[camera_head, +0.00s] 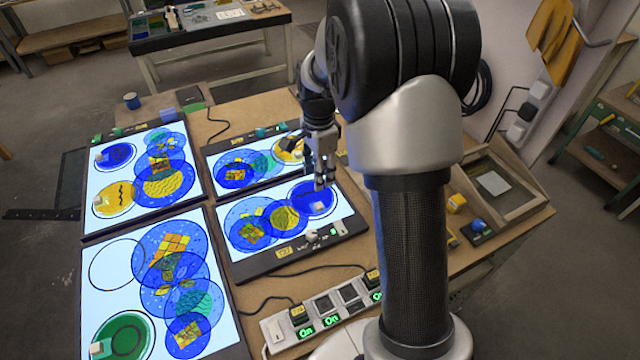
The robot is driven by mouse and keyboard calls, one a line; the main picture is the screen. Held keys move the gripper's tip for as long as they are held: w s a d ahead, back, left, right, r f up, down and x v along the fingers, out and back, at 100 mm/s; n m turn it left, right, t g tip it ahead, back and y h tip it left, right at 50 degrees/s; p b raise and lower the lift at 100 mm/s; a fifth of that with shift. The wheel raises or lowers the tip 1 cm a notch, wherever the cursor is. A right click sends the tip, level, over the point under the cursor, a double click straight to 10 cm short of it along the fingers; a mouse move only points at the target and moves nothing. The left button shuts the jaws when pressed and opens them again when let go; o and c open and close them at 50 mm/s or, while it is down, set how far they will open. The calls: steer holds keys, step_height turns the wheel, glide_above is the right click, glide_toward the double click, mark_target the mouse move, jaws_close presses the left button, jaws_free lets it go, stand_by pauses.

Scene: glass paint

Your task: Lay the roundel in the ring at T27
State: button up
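A blue roundel (314,195) with a small pale block on it lies at the right end of the front right lit panel (345,222). A dark ring outline shows around its edge; I cannot tell whether it sits fully inside. A yellow tag (283,252), which seems to read T27, is on that panel's front edge. My gripper (320,185) points down at the roundel's upper edge, apart from the pale block as far as I can see. Whether its fingers are open or shut is unclear. An empty ring (117,263) shows on the front left panel (95,300).
Other roundels with pale blocks are blue (120,153), yellow (112,203), green (128,335) and yellow (284,148). Overlapping patterned discs cover much of the panels. A switch strip (325,312) with cables lies in front. A framed tray (492,183) stands at right.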

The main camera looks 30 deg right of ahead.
steer(key=s+a+r+n+t, duration=0.1)
steer(key=s+a+r+n, duration=0.3)
steer(key=s+r, duration=0.25)
steer(key=s+a+r+n+t, duration=0.1)
steer(key=s+a+r+n, duration=0.2)
steer(key=s+r+n, duration=0.35)
steer(key=s+a+r+n+t, duration=0.1)
steer(key=s+a+n, duration=0.1)
steer(key=s, duration=0.4)
steer(key=s+a+r+n+t, duration=0.1)
steer(key=s+a+n, duration=0.1)
steer(key=s+n, duration=0.3)
steer(key=shift+s+r+t, duration=0.25)
steer(key=shift+s+t, duration=0.05)
steer(key=shift+s, duration=0.8)
steer(key=shift+n, duration=0.25)
